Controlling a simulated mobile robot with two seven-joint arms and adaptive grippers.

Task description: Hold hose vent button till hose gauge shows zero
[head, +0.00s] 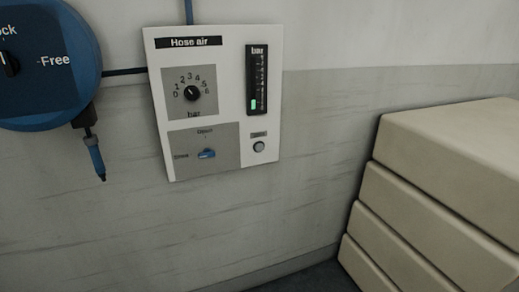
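The white hose air panel (224,122) hangs on the wall, a little left of centre in the head view. Its hose gauge (257,80) is a dark vertical bar scale with a short green bar (254,104) near the bottom; the exact value is too small to read. Below it is a round grey button (259,146) under a small label that I cannot read. To its left are a black pressure knob (192,93) on a 0 to 6 scale and a blue lever (206,154), lying nearly level. Neither of my grippers is in view, and nothing touches the button.
A round blue hose reel (45,110) with a Free marking is at the left, its blue nozzle (97,157) hanging down. Stacked cream blocks (455,150) stand at the right. The wall below the panel is clear.

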